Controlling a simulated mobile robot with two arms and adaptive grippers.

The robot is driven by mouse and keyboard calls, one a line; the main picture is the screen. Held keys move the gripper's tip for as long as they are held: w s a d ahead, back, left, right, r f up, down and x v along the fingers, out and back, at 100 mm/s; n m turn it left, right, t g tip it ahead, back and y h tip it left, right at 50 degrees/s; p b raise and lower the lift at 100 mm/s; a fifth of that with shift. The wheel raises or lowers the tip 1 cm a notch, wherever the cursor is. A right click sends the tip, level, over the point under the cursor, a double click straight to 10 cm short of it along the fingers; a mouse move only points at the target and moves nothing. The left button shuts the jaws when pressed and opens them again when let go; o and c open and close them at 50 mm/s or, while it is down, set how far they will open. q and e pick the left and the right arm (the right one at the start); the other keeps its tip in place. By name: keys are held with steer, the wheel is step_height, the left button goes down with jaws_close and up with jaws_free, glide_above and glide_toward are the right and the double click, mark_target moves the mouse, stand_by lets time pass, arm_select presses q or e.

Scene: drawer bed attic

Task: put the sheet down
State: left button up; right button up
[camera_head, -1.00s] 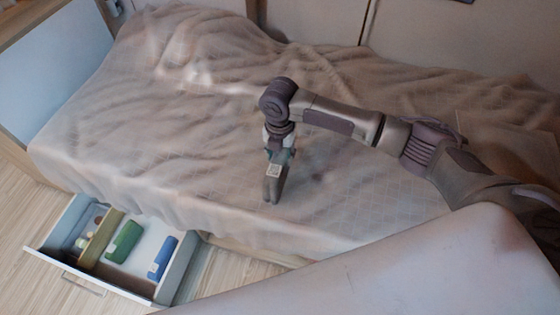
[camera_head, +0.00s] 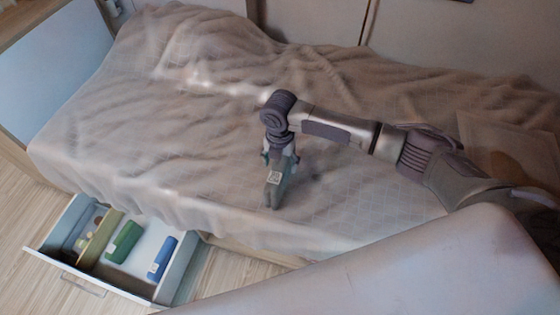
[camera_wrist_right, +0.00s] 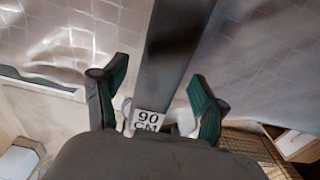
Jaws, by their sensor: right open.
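The sheet (camera_head: 277,190) is a narrow dark grey packed piece with a white label. It appears upright on the bed, though its contact underneath is hard to see. My right gripper (camera_head: 280,158) is over its top end. In the right wrist view the green-padded fingers of the gripper (camera_wrist_right: 158,88) stand apart, one on each side of the sheet (camera_wrist_right: 178,50), with gaps visible. Its label there reads "90 CM". My left gripper is not in view.
The bed (camera_head: 190,130) has a wrinkled beige cover, with free room around the sheet. An open drawer (camera_head: 183,272) below its front edge holds a green roll (camera_head: 124,242), a blue roll (camera_head: 162,258) and small things. A pale surface (camera_head: 400,275) fills the lower right.

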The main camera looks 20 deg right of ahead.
step_height(320, 180, up, 12)
steer(key=shift+r+p, duration=0.15)
steer(key=shift+p, duration=0.15)
steer(key=shift+a, duration=0.1)
stand_by(0.6)
